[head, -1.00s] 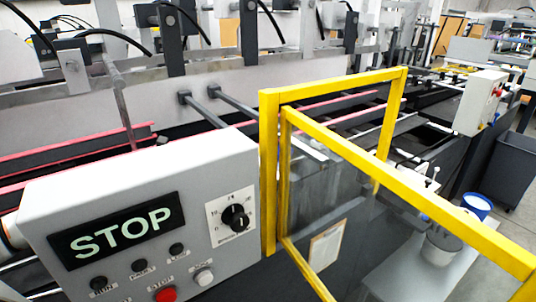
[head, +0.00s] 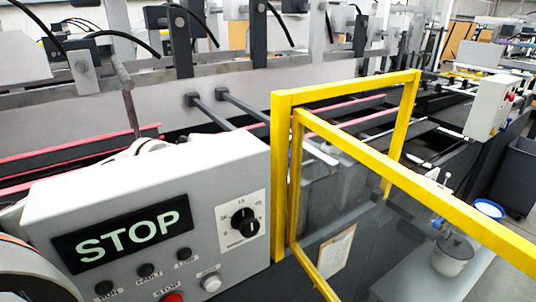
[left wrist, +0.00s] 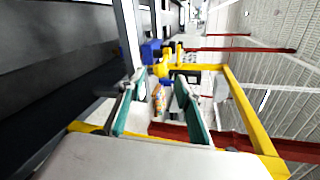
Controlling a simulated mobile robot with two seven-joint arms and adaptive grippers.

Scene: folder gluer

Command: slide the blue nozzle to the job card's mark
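No blue nozzle can be picked out for sure. Small blue parts (left wrist: 150,50) show beyond my left gripper in the left wrist view, next to yellow ones, too small to identify. A paper card (head: 336,250), perhaps the job card, shows through the clear guard panel in the head view; its print and any mark are unreadable. My left gripper (left wrist: 158,104) shows in the left wrist view with its two teal-padded fingers apart. Nothing is clearly held between them. In the head view only white parts of my arm show at the left; neither gripper shows there.
A grey control box (head: 150,215) with a STOP display stands at front left. A yellow-framed guard (head: 440,215) juts forward at right. Behind it are a blue-rimmed container (head: 488,208) and a grey pot (head: 452,258). The machine's belts and rails run along behind.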

